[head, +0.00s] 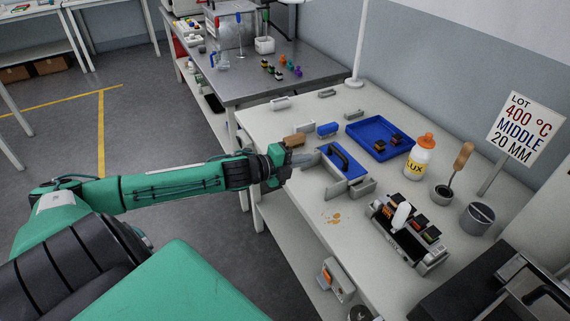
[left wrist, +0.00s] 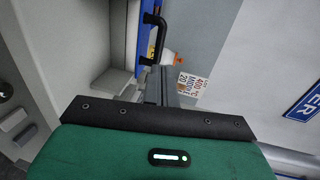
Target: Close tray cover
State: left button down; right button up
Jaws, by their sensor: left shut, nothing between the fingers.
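A blue cover panel (head: 354,168) with a black bar handle (head: 338,154) is on the white table, among light grey wall pieces (head: 363,188). My left gripper (head: 303,159) is shut and empty, just left of the panel and its handle. In the left wrist view the black handle (left wrist: 150,40) shows on a blue strip beyond my gripper. Whether the fingers touch a grey piece cannot be told. My right gripper is not in view.
A blue open tray (head: 356,132) with small dark parts lies behind the panel. A LUX bottle (head: 420,158), a grey cup (head: 477,218) and a rack of dark parts (head: 410,232) stand to the right. A tan block (head: 294,140) is behind my gripper.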

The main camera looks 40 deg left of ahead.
pick_arm(q)
jog(key=v, duration=0.5)
jog(key=shift+s, duration=0.15)
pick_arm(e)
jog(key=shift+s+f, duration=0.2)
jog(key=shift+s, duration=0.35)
